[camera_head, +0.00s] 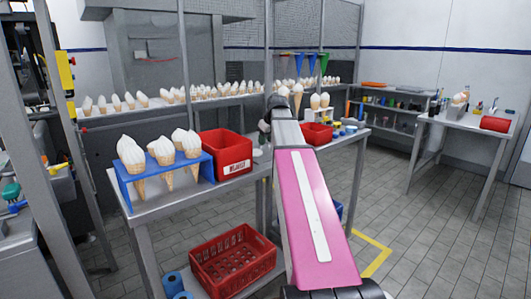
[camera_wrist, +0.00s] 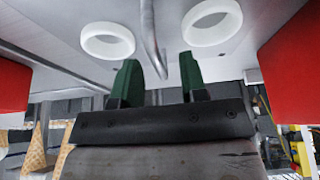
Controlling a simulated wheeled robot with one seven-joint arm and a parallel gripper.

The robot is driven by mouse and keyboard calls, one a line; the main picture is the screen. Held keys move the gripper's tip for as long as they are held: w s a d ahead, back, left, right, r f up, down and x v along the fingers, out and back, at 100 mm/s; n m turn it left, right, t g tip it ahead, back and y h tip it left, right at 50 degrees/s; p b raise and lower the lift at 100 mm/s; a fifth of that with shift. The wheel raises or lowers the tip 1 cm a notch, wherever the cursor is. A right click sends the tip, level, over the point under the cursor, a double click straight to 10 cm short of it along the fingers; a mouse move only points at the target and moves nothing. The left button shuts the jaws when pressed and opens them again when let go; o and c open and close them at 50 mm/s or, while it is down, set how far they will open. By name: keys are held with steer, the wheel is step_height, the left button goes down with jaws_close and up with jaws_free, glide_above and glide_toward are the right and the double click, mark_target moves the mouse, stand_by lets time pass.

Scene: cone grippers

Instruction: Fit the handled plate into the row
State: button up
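I cannot pick out a handled plate or its row for certain in either view. In the head view my pink arm reaches forward over the work table, and its dark far end (camera_head: 279,103) hides the fingertips. In the wrist view my gripper (camera_wrist: 160,78) shows two green fingers standing apart. A curved grey metal rod (camera_wrist: 149,30) shows in the gap between them; neither finger visibly touches it. Two white rings (camera_wrist: 107,42) (camera_wrist: 212,22) lie beyond the fingertips, one to each side, on a pale surface.
A blue rack (camera_head: 135,190) of ice-cream cones and a red box (camera_head: 222,160) stand on the left table; a smaller red bin (camera_head: 318,134) is right of my arm. A red crate (camera_head: 232,262) is below. Red surfaces (camera_wrist: 15,75) flank the wrist view. Floor at right is clear.

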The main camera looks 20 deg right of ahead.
steer(key=shift+x, duration=0.8)
jaws_close()
stand_by(0.8)
